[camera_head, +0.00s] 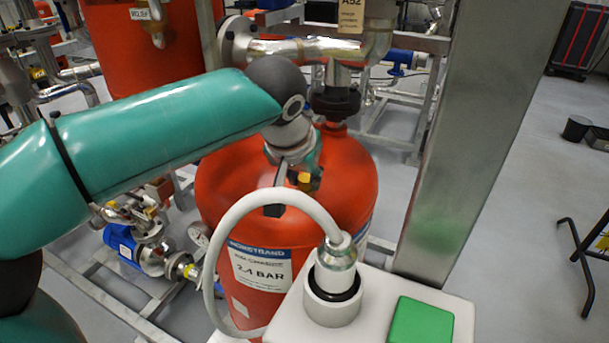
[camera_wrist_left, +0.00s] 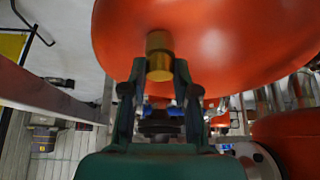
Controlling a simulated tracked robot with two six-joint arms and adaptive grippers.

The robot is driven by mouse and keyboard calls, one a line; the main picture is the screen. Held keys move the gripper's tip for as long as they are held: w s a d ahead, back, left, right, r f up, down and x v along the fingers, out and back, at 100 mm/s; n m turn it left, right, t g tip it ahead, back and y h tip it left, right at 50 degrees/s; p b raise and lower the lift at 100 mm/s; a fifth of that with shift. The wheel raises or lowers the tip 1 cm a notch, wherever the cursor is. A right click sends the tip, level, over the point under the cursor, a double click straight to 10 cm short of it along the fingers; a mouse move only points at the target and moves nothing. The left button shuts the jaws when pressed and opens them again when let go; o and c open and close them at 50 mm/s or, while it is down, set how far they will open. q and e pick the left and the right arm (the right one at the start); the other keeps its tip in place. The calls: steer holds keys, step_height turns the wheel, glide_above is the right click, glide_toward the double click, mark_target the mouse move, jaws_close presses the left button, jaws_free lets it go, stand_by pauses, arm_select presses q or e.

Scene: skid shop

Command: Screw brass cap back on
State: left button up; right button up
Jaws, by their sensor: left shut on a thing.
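A red expansion vessel (camera_head: 330,205) with a "2.4 BAR" label stands in front of me. My left gripper (camera_head: 292,178) is at the vessel's upper shoulder, pointing down at it. The brass cap (camera_head: 304,179) shows as a small gold spot beside the fingers. In the left wrist view the gripper (camera_wrist_left: 159,72) has its two dark fingers on either side of the brass cap (camera_wrist_left: 159,66), shut on it. The cap's far end is against or very close to the red vessel surface (camera_wrist_left: 220,45); its thread is not visible. My right gripper is not in view.
A grey steel post (camera_head: 480,130) rises just right of the vessel. Pipework (camera_head: 310,48) runs behind it. A blue pump (camera_head: 124,244) sits on the frame at lower left. A dark trestle leg (camera_head: 578,260) stands at far right, with open floor between.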

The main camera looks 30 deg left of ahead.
arm_select(q)
steer(key=shift+d+r+m+h, duration=0.1)
steer(key=shift+m+h, duration=0.3)
steer(key=shift+m, duration=0.2)
steer(key=m+h+p, duration=0.1)
steer(key=m, duration=0.2)
steer(key=shift+w+h, duration=0.1)
steer(key=shift+h, duration=0.2)
jaws_close()
steer(key=shift+d+m+h+p, duration=0.15)
steer(key=shift+m+h+p, duration=0.2)
steer(key=shift+m, duration=0.25)
steer(key=shift+w+f, duration=0.1)
steer(key=shift+f, duration=0.1)
steer(key=o, duration=0.5)
jaws_free()
steer(key=shift+d, duration=0.1)
steer(key=shift+o, duration=0.2)
steer(key=shift+d, duration=0.1)
